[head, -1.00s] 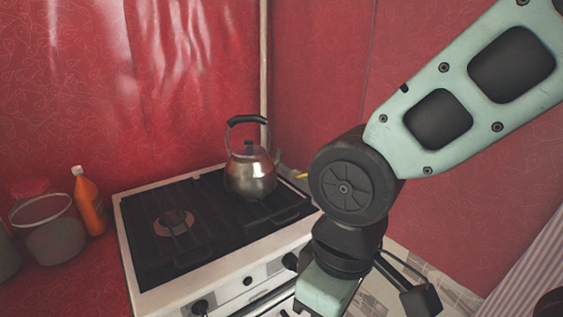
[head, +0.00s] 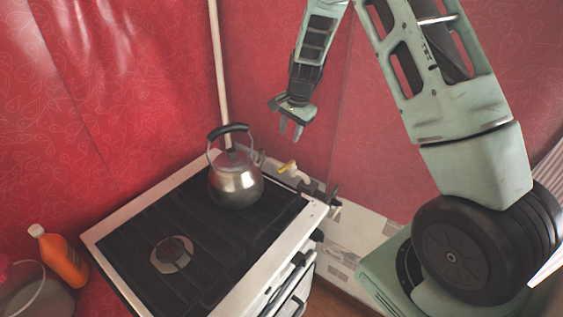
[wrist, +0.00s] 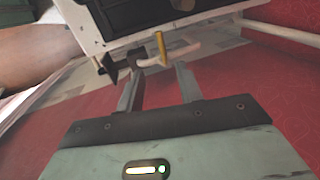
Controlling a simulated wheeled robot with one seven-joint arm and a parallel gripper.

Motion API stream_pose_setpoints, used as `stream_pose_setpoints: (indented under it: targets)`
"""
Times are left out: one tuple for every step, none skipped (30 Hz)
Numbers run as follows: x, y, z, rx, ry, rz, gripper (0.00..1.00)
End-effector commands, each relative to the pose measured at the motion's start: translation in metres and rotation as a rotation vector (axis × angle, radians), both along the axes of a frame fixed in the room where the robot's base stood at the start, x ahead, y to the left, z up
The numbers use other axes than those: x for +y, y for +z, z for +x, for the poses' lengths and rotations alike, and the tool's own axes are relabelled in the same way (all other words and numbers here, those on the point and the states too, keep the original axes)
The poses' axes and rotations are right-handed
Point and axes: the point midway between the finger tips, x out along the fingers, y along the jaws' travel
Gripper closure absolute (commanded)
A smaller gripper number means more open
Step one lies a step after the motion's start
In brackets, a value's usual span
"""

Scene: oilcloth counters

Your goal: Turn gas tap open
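The gas tap (head: 287,167) has a small yellow handle on a pale pipe fitting, behind the right rear corner of the stove and close to the red wall. In the wrist view its yellow handle (wrist: 161,46) stands beyond the fingertips, roughly in line with the gap between them. My gripper (head: 291,137) is above the tap in the head view, fingers pointing down. Its two fingers are apart with nothing between them, also in the wrist view (wrist: 157,78). The gripper and the tap do not appear to touch.
A metal kettle (head: 236,182) with a black handle stands on the rear of the white stove (head: 289,243), just left of the tap. A pale vertical pipe (head: 218,70) runs up the wall corner. An orange bottle (head: 62,259) stands at the left.

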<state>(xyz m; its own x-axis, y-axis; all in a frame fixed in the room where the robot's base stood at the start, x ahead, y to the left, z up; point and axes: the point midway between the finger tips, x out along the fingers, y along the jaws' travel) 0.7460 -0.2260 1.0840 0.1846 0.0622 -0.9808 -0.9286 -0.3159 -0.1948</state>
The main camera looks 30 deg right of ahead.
Motion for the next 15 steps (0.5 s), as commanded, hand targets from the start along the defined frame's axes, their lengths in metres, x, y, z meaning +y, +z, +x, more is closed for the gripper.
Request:
stream_pose_setpoints:
  targets:
    - [0.001,-0.008,0.001,0.004,0.001,0.0,0.64]
    - [0.002,-0.014,0.001,0.006,0.002,0.002,0.64]
    - [0.002,-0.021,0.003,0.006,0.002,0.001,0.64]
    - [0.002,-0.027,0.004,0.006,0.002,0.002,0.64]
    - [0.003,-0.033,0.005,0.006,0.002,0.002,0.64]
    - [0.004,-0.041,0.006,0.005,0.003,0.002,0.64]
    - [0.004,-0.047,0.007,0.006,0.003,0.002,0.64]
    - [0.004,-0.052,0.009,0.005,0.004,0.001,0.64]
    - [0.005,-0.06,0.01,0.006,0.004,0.002,0.64]
    - [0.006,-0.066,0.011,0.005,0.004,0.002,0.64]
    - [0.006,-0.072,0.012,0.004,0.004,0.002,0.64]
    - [0.007,-0.079,0.013,0.005,0.004,0.002,0.64]
    - [0.007,-0.084,0.015,0.004,0.004,0.001,0.64]
    - [0.007,-0.09,0.016,0.004,0.005,0.001,0.64]
    - [0.008,-0.097,0.016,0.005,0.005,0.003,0.64]
